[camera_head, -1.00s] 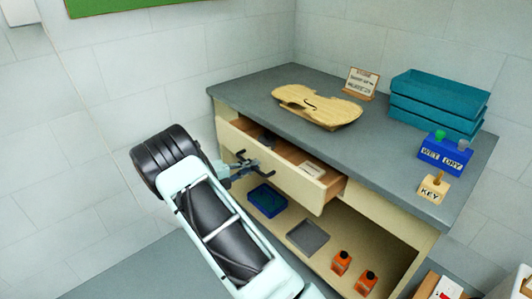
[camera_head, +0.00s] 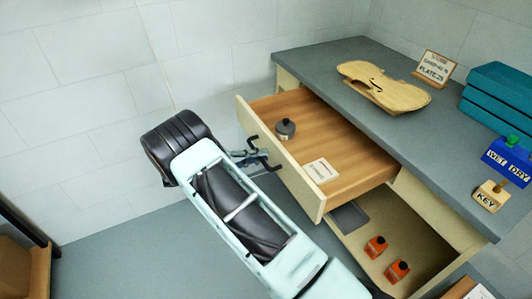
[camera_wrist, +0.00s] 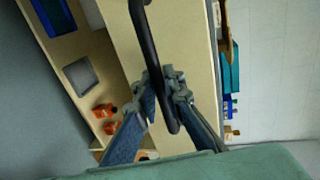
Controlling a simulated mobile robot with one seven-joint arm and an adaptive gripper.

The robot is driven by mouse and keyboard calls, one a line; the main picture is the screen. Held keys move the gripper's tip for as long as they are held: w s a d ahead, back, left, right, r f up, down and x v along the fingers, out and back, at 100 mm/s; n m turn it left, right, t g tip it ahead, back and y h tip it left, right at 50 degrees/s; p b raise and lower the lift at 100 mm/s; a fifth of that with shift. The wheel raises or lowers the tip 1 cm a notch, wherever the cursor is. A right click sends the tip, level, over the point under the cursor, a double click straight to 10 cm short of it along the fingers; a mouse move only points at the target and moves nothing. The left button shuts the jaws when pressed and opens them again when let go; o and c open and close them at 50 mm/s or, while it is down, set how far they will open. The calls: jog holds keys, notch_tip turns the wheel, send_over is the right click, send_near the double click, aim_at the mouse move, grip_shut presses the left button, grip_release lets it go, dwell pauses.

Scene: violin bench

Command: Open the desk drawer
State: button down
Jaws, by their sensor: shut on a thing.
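The desk drawer (camera_head: 345,150) is pulled well out of the desk. Inside it lie a dark round weight-like object (camera_head: 285,128) and a white card (camera_head: 321,171). My gripper (camera_head: 262,160) is at the drawer's front panel, on the dark bar handle. The wrist view shows my gripper (camera_wrist: 168,92) with its fingers on either side of the black handle (camera_wrist: 150,45), shut on it. The pale drawer front (camera_wrist: 185,35) is just behind the handle. My arm hides part of the floor and the panel's lower left.
The grey desk top (camera_head: 340,58) bears a violin plate (camera_head: 383,86), a sign (camera_head: 435,68), teal trays (camera_head: 498,92), a blue WET/DRY block (camera_head: 508,161) and a KEY block (camera_head: 490,196). Orange bottles (camera_head: 376,247) and a grey tray (camera_head: 347,216) are on the shelf below.

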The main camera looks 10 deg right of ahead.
dwell(0.3)
jog(key=c, duration=2)
grip_release()
jog(key=shift+a, duration=0.15)
jog(key=v, duration=1.2)
